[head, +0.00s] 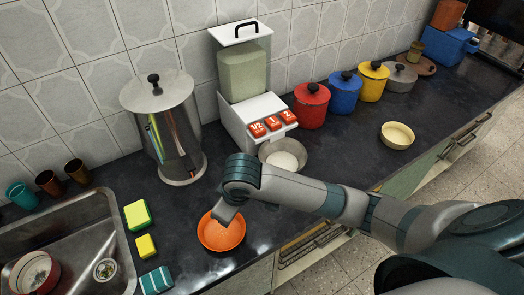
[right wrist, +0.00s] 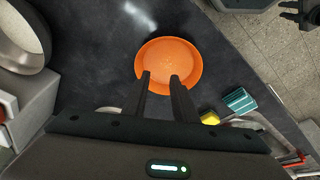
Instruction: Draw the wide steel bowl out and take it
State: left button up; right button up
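The wide steel bowl (head: 298,148) sits on the counter at the foot of the white dispenser (head: 247,124), below its red buttons. Part of its lower edge is hidden by my right arm. Its rim shows large and cut off at the upper left of the right wrist view (right wrist: 36,60). My right gripper (right wrist: 161,77) is open and empty, with its fingers over the near edge of an orange bowl (head: 222,238) in the wrist view. It is apart from the steel bowl. A dark shape like my left gripper (right wrist: 293,14) shows small at the wrist view's upper right, its opening unclear.
A tall steel pot (head: 160,120) stands left of the dispenser. Red, blue and yellow pots (head: 311,105) stand to its right. A cream bowl (head: 397,136) is farther right. Sponges (head: 137,215) and the sink (head: 60,240) are at left. Counter between steel and cream bowls is clear.

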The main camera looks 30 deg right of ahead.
jog(key=w+d+r+h, duration=0.2)
jog(key=w+d+r, duration=0.2)
jog(key=d, duration=0.3)
jog(key=w+d+r+m+h, duration=0.1)
jog(key=w+d+r+h, duration=0.2)
jog(key=d+r, duration=0.3)
jog(key=shift+w+d+m+g, duration=0.3)
jog(key=shift+w+d, duration=0.15)
jog(key=shift+w, duration=0.15)
jog(key=shift+f, duration=0.15)
jog(key=x, duration=0.5)
jog(key=p+x, duration=0.1)
jog(key=x, duration=1.1)
jog(key=shift+w+d+p, duration=0.1)
jog(key=shift+d+p, duration=0.25)
jog(key=shift+d, duration=0.1)
jog(key=shift+c, duration=0.5)
grip_shut()
